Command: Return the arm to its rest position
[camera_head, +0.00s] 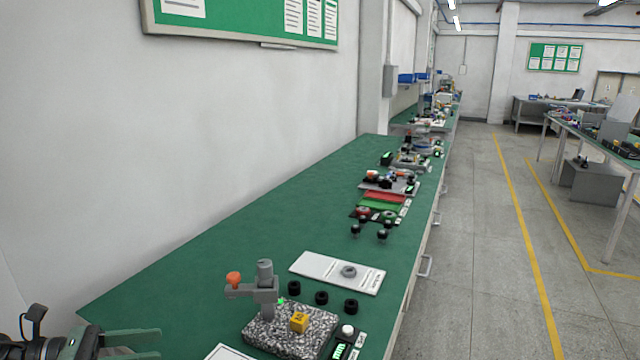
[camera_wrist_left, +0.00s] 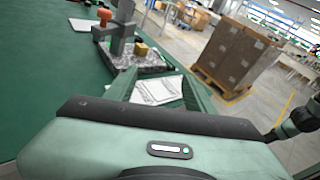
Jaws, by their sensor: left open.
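My left gripper (camera_head: 133,343) is at the lower left of the head view, over the green bench top (camera_head: 215,250). Its two green fingers are apart with nothing seen between them. It is left of the grey stand with an orange knob (camera_head: 265,285) on a speckled stone block (camera_head: 262,334), and clear of both. In the left wrist view the same stand (camera_wrist_left: 122,32) and block appear beyond the fingers. A white sheet (camera_wrist_left: 157,90) lies on the bench past the fingertips. My right gripper is in neither view.
A yellow cube (camera_head: 299,321) sits on the stone block. Several black rings (camera_head: 321,298) and a white card with a grey ring (camera_head: 330,270) lie behind it. More devices line the bench further back. A wall (camera_head: 170,130) bounds the left side; the bench's left part is bare.

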